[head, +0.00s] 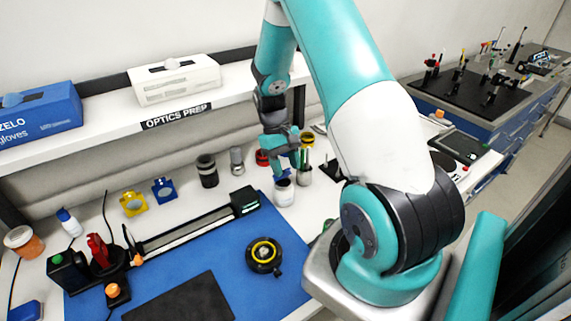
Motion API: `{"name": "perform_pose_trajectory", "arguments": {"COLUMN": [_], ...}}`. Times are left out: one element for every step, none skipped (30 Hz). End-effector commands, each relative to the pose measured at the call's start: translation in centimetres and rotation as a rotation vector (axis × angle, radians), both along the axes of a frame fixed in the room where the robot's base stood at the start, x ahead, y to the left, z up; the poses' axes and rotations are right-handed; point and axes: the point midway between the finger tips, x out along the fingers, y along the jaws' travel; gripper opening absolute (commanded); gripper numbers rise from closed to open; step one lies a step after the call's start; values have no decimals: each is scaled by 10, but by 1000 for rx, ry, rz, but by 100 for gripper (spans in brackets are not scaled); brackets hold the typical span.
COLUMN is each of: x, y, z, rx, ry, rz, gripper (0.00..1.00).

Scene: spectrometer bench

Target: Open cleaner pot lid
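A small white pot (285,194) with a blue-grey top stands at the back edge of the blue mat; it looks like the cleaner pot. My gripper (282,174) points down right over this pot. Its fingers are at or just above the pot's top and hide part of it. I cannot tell whether the fingers touch the lid, or whether they are open or shut. The lid's exact state is also hidden at this size.
A grey cup with tools (305,175) stands close on the right, and a red item (262,158) just behind. A black-and-yellow round mount (264,256) sits on the blue mat (215,245). A shelf (215,90) overhangs the back. A long rail (190,228) lies left.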

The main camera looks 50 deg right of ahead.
Motion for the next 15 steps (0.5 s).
{"name": "perform_pose_trajectory", "arguments": {"x": [0,0,1,2,3,5,7,8,11,14,16,18,20,22,24], "y": [0,0,0,0,0,-1,-2,-2,-3,-4,-5,-5,-6,-6,-7], "z": [0,0,1,3,5,9,13,17,23,28,33,40,44,48,54], "rx": [0,0,0,-1,-1,-1,-2,-3,-2,-4,-4,-3,-3,-2,-2], "ry": [1,1,1,0,0,-2,-3,-2,-3,-4,-4,-4,-4,-3,-3], "rz": [0,0,0,0,0,0,0,1,-1,0,0,-1,-1,-1,0], "gripper": [47,47,47,47,47,47,47,47,47,47,47,47,47,47,47]}}
